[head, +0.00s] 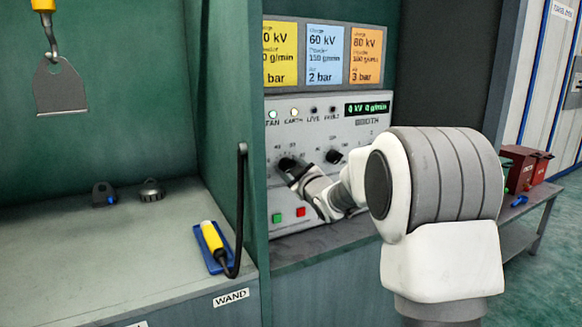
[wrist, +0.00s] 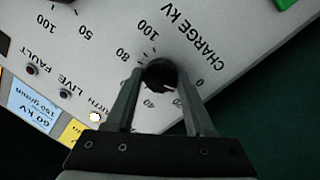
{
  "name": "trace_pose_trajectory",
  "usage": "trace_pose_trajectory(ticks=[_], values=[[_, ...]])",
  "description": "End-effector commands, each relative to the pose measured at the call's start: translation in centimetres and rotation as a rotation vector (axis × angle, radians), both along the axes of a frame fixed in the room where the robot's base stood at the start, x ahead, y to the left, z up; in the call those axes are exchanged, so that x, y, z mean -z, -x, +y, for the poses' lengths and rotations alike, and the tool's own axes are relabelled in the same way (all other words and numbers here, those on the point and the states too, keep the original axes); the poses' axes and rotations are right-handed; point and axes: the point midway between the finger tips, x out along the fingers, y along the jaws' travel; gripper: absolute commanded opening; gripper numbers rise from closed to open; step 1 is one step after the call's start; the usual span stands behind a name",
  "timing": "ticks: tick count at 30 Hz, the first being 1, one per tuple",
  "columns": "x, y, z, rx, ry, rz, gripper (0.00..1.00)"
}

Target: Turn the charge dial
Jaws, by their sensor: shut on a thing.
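The charge dial (wrist: 160,75) is a round black knob on the pale control panel, beside the printed words CHARGE KV and a number scale. My gripper (wrist: 160,84) is shut on it, one finger on each side. In the head view the dial (head: 286,163) is partly hidden by my gripper (head: 294,172), which reaches in from the right. The knob's pointer is hard to make out. The green display (head: 367,107) seems to read 0 kV and 0 g/min.
A second black dial (head: 334,156) sits just right of my gripper. A green button (head: 277,218) and a red button (head: 300,211) lie below. The FAN and EARTH lamps look lit. A yellow-handled wand (head: 211,238) and booth wall stand left.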

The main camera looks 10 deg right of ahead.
Motion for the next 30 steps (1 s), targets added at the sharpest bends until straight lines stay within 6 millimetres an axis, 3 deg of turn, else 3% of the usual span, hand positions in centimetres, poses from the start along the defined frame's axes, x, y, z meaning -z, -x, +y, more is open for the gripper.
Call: trace_pose_trajectory(ticks=[30], values=[[-0.42,0.06,0.1,-0.001,-0.893,0.298,0.0]])
